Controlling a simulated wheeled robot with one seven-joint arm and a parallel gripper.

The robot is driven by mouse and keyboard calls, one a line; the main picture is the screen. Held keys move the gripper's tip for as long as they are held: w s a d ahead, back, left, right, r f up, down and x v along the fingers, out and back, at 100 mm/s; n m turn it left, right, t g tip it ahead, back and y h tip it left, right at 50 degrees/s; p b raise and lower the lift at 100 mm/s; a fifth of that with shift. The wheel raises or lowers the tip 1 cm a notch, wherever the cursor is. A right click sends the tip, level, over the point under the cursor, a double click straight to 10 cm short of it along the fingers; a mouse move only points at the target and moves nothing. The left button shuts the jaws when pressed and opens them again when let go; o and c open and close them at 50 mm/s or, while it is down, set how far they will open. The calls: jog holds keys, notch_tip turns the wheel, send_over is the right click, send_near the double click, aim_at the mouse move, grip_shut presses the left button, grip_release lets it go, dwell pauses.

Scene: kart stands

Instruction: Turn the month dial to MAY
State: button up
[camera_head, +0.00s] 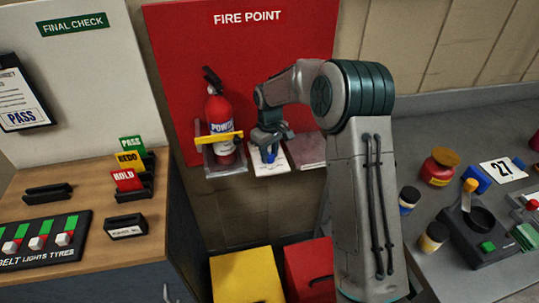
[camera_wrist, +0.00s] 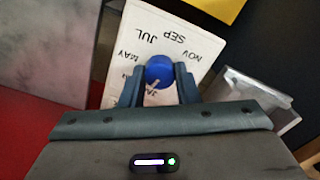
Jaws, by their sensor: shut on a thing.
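The month dial has a white plate (camera_head: 270,162) set low on the red board, with a blue knob (camera_head: 269,155). In the wrist view the plate (camera_wrist: 190,25) carries month names, including MAY at the knob's left, JUL, SEP and NOV. The blue knob (camera_wrist: 159,69) sits between my fingertips. A pale mark on the knob points toward the picture's bottom, slightly left, near letters that look like JAN, away from MAY. My gripper (camera_wrist: 161,74) is shut on the knob; it also shows in the head view (camera_head: 268,146) above the plate. The plate's lower labels are partly hidden.
A fire extinguisher (camera_head: 221,118) in a clear holder with a yellow bar (camera_head: 219,138) stands just left of the dial. A grey-pink panel (camera_head: 307,150) is at its right. Yellow (camera_head: 246,277) and red (camera_head: 312,268) boxes lie below. Counters flank both sides.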

aim_at(269, 155)
jog(key=m+b, duration=0.1)
jog(key=m, duration=0.2)
jog(key=shift+m, duration=0.4)
jog(key=m, duration=0.3)
jog(key=shift+m+b, duration=0.3)
jog(key=shift+b, duration=0.05)
jog(key=m, duration=0.3)
jog(key=shift+m, duration=2.1)
jog(key=o, duration=1)
jog(key=shift+c, duration=0.2)
jog(key=shift+r, duration=0.1)
notch_tip(269, 155, up, 14)
